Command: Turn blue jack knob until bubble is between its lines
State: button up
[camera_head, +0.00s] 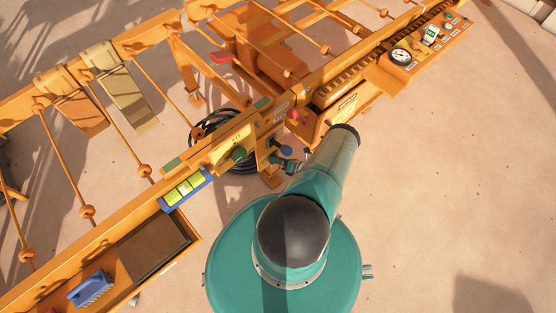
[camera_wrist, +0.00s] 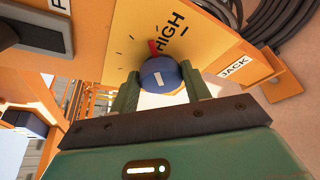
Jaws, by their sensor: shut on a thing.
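The blue jack knob (camera_wrist: 160,75), with a white mark on its face, sits on a yellow panel beside a JACK label (camera_wrist: 236,68) in the wrist view. My gripper (camera_wrist: 163,88) is shut on it, one green finger on each side. A red pointer (camera_wrist: 153,47) shows just beyond the knob near the word HIGH. In the head view, a blue-framed level (camera_head: 186,190) with yellow-green windows lies on the orange frame. Its bubble and lines are too small to read. My gripper (camera_head: 284,162) is at the panel there, partly hidden by my arm.
A black hose coil (camera_head: 243,167) lies behind. A blue brush (camera_head: 92,288) and a gauge (camera_head: 401,56) are farther off. Sandy ground at right is clear.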

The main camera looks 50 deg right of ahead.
jog(key=o, duration=1)
jog(key=v, duration=1.3)
jog(key=shift+s+r, duration=0.2)
jog(key=shift+s, duration=0.15)
